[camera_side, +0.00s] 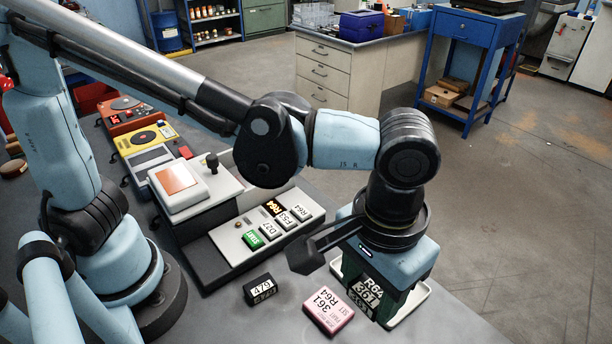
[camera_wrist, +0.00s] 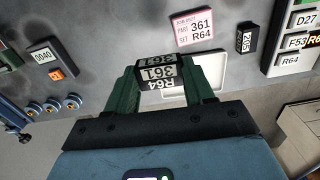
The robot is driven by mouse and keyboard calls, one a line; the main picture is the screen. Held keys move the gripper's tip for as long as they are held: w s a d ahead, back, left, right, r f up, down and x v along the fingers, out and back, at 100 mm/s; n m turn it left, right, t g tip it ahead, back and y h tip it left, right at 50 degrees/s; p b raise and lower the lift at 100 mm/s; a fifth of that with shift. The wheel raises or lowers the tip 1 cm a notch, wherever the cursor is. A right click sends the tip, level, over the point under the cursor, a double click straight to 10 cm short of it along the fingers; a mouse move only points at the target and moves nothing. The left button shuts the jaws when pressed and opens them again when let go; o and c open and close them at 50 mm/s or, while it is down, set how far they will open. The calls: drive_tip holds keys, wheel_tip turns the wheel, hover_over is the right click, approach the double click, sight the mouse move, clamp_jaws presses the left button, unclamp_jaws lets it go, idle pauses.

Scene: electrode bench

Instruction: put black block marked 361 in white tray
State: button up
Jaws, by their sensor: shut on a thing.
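The black block marked 361 (camera_side: 367,293), with R64 also on its label, is held between the green fingers of my gripper (camera_side: 378,290). The wrist view shows the block (camera_wrist: 157,73) with a finger on each side, so my gripper (camera_wrist: 160,84) is shut on it. The white tray (camera_side: 421,302) lies on the bench behind and below the fingers in the side view. In the wrist view the tray (camera_wrist: 214,66) shows beyond the block and right finger, which hide part of it. The gap between block and tray floor is hard to judge.
A pink slip (camera_side: 328,310) reading 361 and R64 lies left of the tray. Another black block (camera_side: 264,289) lies farther left. A grey console (camera_side: 225,240) with labels R64, F53 and D27 stands behind them. A block marked 0940 (camera_wrist: 44,55) shows in the wrist view.

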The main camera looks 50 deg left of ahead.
drive_tip(key=w+a+f, duration=0.1)
drive_tip(key=w+f, duration=0.1)
drive_tip(key=w, duration=0.1)
drive_tip(key=w+a+f, duration=0.2)
drive_tip(key=w, duration=0.1)
drive_tip(key=w+a+f, duration=0.1)
drive_tip(key=w+f, duration=0.2)
drive_tip(key=w, duration=0.1)
drive_tip(key=shift+a, duration=0.4)
drive_tip(key=shift+w+f, duration=0.1)
drive_tip(key=shift+f, duration=1.9)
drive_tip(key=shift+f, duration=0.1)
drive_tip(key=o, duration=1.4)
drive_tip(key=shift+c, duration=0.2)
wheel_tip(320, 180, up, 12)
drive_tip(key=s+a+t, duration=0.2)
drive_tip(key=a+t, duration=0.1)
drive_tip(key=a, duration=0.8)
drive_tip(key=s+a+r+t, duration=0.1)
drive_tip(key=s+a+t, duration=0.2)
drive_tip(key=a, duration=0.8)
drive_tip(key=shift+n+t, duration=0.3)
drive_tip(key=shift+t, duration=0.3)
